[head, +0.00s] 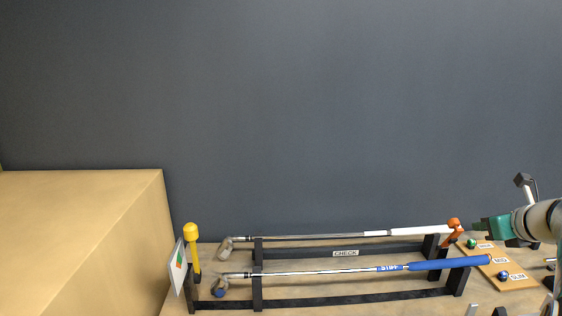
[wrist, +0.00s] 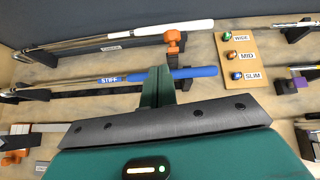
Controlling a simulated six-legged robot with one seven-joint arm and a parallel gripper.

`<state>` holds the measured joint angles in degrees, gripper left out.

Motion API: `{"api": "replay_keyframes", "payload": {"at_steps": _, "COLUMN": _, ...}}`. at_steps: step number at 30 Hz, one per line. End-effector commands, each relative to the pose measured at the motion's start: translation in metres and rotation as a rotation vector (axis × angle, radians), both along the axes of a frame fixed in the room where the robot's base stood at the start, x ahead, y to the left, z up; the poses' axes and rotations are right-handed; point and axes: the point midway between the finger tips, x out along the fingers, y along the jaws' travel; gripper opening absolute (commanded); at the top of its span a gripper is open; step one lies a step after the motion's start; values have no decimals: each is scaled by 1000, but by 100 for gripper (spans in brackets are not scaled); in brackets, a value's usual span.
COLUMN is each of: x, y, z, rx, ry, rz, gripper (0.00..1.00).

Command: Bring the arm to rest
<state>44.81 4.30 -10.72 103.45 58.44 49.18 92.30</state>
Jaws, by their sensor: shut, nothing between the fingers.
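My gripper (head: 480,226) is at the right of the head view, with green fingers. In the wrist view its fingers (wrist: 157,84) are together and empty. A club with a white grip (head: 420,230) lies in the back rack marked CHECK; its grip also shows in the wrist view (wrist: 185,29). A club with a blue grip (head: 450,264), marked STIFF, lies in the front rack. In the wrist view the blue grip (wrist: 190,74) passes behind the fingers; I cannot tell the gap between them. Both club heads lie at the left in the head view.
An orange clamp (head: 453,226) stands at the back rack's right end. A wooden board (head: 497,268) holds small coloured pieces labelled WIDE, MID and SLIM. A yellow-topped post (head: 192,234) and a white card (head: 177,268) stand at left, beside a big tan box (head: 80,230).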

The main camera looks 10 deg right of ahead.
Motion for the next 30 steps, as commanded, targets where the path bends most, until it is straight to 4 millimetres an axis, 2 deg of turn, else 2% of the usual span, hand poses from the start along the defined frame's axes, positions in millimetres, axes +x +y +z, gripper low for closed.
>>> {"api": "replay_keyframes", "payload": {"at_steps": 4, "x": 7, "y": 85, "z": 2, "rx": -237, "ry": 70, "rz": 300, "gripper": 0}}
{"api": "replay_keyframes", "payload": {"at_steps": 8, "x": -4, "y": 175, "z": -4, "rx": -544, "ry": 132, "rz": 677, "gripper": 0}}
{"api": "replay_keyframes", "payload": {"at_steps": 9, "x": -11, "y": 202, "z": -8, "rx": -645, "ry": 146, "rz": 802, "gripper": 0}}
{"api": "replay_keyframes", "payload": {"at_steps": 12, "x": -35, "y": 263, "z": -18, "rx": -910, "ry": 164, "rz": 1118, "gripper": 0}}
{"api": "replay_keyframes", "payload": {"at_steps": 15, "x": -66, "y": 312, "z": -32, "rx": -1180, "ry": 164, "rz": 1433, "gripper": 0}}
{"api": "replay_keyframes", "payload": {"at_steps": 18, "x": -100, "y": 350, "z": -47, "rx": -1458, "ry": 149, "rz": 1740, "gripper": 0}}
{"api": "replay_keyframes", "payload": {"at_steps": 21, "x": -130, "y": 373, "z": -61, "rx": -1716, "ry": 124, "rz": 2011, "gripper": 0}}
{"api": "replay_keyframes", "payload": {"at_steps": 25, "x": -155, "y": 386, "z": -75, "rx": -1949, "ry": 102, "rz": 2246, "gripper": 0}}
{"api": "replay_keyframes", "payload": {"at_steps": 30, "x": -164, "y": 389, "z": -81, "rx": -2047, "ry": 96, "rz": 2345, "gripper": 0}}
